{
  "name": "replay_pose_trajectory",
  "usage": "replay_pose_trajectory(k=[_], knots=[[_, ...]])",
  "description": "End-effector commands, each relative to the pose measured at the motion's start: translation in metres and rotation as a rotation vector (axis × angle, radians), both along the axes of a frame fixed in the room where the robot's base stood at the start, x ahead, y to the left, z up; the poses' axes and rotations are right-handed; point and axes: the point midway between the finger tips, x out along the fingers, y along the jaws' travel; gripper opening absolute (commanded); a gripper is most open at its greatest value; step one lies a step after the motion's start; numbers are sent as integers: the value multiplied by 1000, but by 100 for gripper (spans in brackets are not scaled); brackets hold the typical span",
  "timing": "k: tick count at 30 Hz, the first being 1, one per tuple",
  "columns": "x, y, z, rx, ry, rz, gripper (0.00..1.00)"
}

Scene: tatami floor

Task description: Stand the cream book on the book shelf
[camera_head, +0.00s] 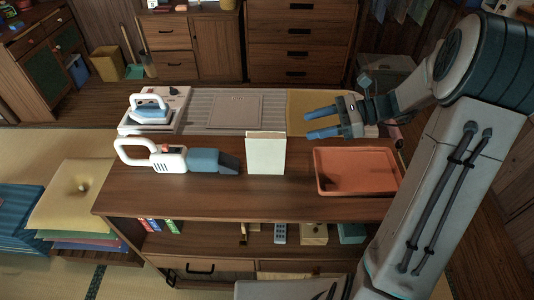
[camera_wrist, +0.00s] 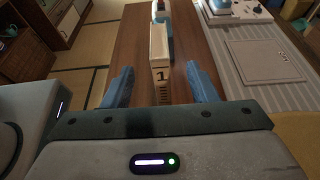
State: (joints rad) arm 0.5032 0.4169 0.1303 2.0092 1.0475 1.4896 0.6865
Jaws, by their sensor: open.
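The cream book (camera_head: 265,154) stands upright on the brown wooden cabinet top, near its middle. In the wrist view the cream book (camera_wrist: 160,52) shows its narrow side with a black "1", ahead of and between my fingers. My gripper (camera_head: 322,122) is open and empty, to the right of the book and apart from it; its blue fingers also show in the wrist view (camera_wrist: 162,85). The shelf (camera_head: 205,238) under the cabinet top holds several coloured books (camera_head: 160,226) standing at its left end.
A handheld vacuum (camera_head: 183,159) lies left of the cream book. An orange tray (camera_head: 357,172) sits at the right. An iron (camera_head: 149,108) stands on the back surface at left. Small items, including a blue-grey remote (camera_head: 280,234), are on the shelf. Cushions (camera_head: 82,198) are stacked at left.

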Motion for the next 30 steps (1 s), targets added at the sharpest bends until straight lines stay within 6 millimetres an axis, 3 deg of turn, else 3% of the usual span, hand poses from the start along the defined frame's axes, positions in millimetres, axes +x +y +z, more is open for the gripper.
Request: replay_pose_trajectory(k=[10,30], knots=[[2,61,-21,3,3,3,53],[3,125,-45,0,1,1,53]])
